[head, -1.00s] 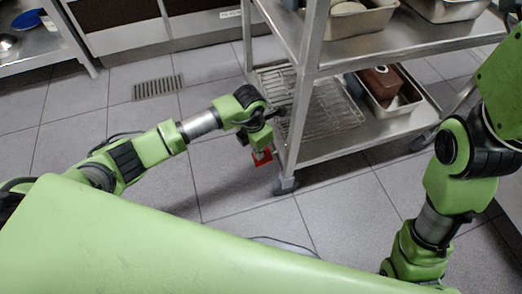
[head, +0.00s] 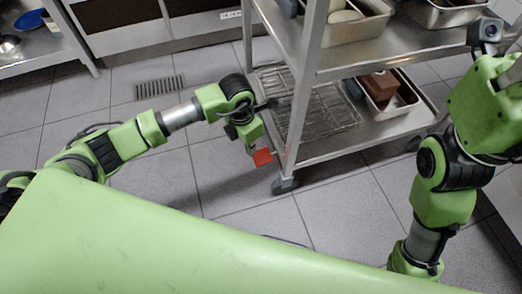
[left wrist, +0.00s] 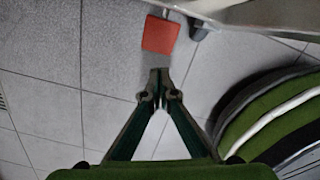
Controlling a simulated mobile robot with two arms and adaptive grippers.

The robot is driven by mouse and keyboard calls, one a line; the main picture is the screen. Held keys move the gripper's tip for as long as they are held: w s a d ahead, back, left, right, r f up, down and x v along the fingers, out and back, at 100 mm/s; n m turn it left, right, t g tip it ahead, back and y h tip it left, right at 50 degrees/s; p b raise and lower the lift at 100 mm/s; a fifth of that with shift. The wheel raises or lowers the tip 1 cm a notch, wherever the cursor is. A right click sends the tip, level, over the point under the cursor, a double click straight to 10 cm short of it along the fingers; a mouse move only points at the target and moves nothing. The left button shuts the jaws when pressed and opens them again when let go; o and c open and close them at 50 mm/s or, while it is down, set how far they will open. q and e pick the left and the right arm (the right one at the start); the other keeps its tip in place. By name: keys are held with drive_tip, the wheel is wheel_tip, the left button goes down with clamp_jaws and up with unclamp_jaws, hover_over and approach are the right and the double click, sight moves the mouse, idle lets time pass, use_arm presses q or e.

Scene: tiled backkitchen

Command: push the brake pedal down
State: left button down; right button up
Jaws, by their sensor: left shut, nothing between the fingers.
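The brake pedal is a small red plate (head: 262,157) low at the near left corner of the steel cart, beside its caster. In the left wrist view the red plate (left wrist: 160,35) shows whole, just past my fingertips, with a thin stem at its top. My left gripper (head: 251,148) is close beside the pedal in the head view. In the left wrist view its two fingers (left wrist: 160,88) meet at the tips, shut and empty, with floor showing between tips and plate. I see no contact. My right arm is at the right; its fingers are not visible.
The steel cart (head: 340,145) carries a wire rack (head: 318,115) and a metal pan (head: 405,100) with a brown block on its lower shelf. Pans stand on its upper shelf. Tiled floor (head: 240,190) around the pedal is clear, with a drain grate (head: 159,88) behind.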

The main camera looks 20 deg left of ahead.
use_arm(q)
wheel_tip(320, 180, up, 6)
drive_tip(key=shift+s+a+r, duration=0.15)
drive_tip(key=shift+s+a, duration=0.05)
drive_tip(key=shift+s, duration=0.05)
drive_tip(key=shift+s, duration=0.1)
idle(0.4)
